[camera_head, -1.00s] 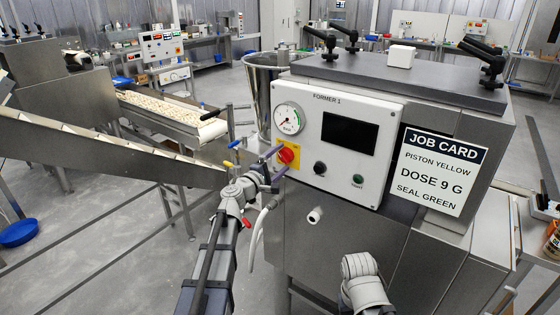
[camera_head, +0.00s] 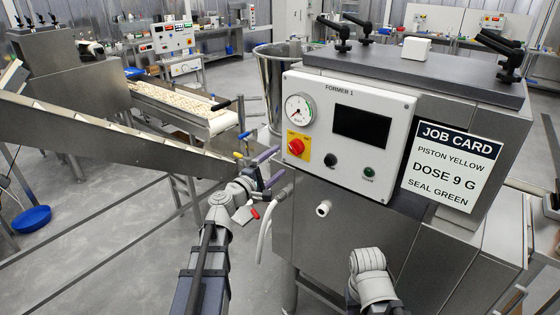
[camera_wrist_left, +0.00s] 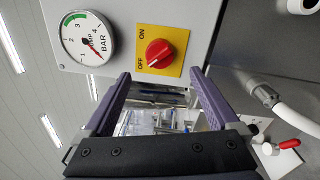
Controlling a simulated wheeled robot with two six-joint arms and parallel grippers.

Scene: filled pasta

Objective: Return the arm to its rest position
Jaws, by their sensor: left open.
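My left arm comes in from the lower left in the head view. Its left gripper (camera_head: 271,167) is open and empty, with the purple fingers apart in front of the machine's left edge. The red knob (camera_head: 297,146) on its yellow plate is just beyond the fingertips, apart from them. In the left wrist view the open fingers (camera_wrist_left: 160,76) point toward the panel, and the knob (camera_wrist_left: 160,53) lies ahead between them with nothing gripping it. A grey link of mine (camera_head: 368,275) shows at the bottom; my right gripper is not in view.
The former machine's panel (camera_head: 390,90) has a pressure gauge (camera_head: 299,113), with a job card (camera_head: 451,165) beside it. A white hose (camera_head: 264,232) and red lever (camera_head: 254,213) are close to the left gripper. A sloping conveyor (camera_head: 110,140) stands left; open floor lies below it.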

